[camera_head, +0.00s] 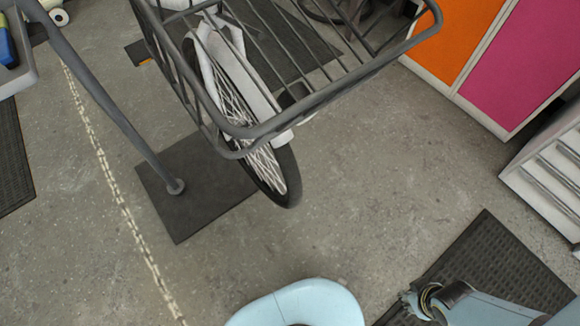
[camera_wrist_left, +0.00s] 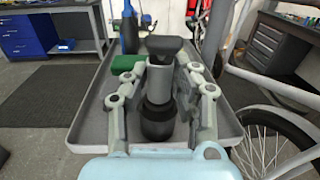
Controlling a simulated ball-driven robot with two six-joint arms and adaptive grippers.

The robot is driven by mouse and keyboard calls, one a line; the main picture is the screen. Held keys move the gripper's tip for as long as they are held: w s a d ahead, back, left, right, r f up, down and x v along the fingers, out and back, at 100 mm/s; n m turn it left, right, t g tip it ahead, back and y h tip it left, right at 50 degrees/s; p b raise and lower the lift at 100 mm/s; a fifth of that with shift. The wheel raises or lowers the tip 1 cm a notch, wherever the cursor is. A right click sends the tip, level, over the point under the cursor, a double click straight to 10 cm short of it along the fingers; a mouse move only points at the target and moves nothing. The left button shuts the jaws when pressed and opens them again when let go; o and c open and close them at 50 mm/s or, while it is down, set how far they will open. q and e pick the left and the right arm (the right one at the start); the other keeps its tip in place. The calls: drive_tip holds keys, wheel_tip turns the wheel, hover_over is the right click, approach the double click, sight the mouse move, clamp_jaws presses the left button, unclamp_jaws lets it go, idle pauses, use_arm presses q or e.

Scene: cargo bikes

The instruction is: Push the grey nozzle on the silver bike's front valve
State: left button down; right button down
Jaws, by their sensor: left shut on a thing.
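In the left wrist view my left gripper (camera_wrist_left: 160,88) is shut on a grey cylindrical piece with a black top and a wide black lower end, which I take for the grey nozzle (camera_wrist_left: 160,78). It is held upright over a grey tray. The front wheel (camera_head: 262,165) of a bike with a dark wire basket (camera_head: 240,133) stands in the middle of the head view; its valve cannot be made out. A spoked wheel (camera_wrist_left: 262,150) shows at the lower right of the left wrist view. My left gripper is outside the head view. No right fingers show, only my right arm at lower right.
The grey tray (camera_wrist_left: 88,125) holds a green thing (camera_wrist_left: 126,64) and a blue bottle-like thing (camera_wrist_left: 128,35). A dark pole (camera_head: 130,125) stands on a black plate (camera_head: 180,220) left of the wheel. Orange and pink cabinets (camera_head: 520,60) stand at right. Floor before the wheel is clear.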

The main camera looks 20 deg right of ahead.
use_arm(q)
drive_tip(key=shift+r, duration=0.1)
drive_tip(key=s+d, duration=0.2)
drive_tip(key=s, duration=1)
drive_tip(key=shift+p, duration=0.45)
idle(0.4)
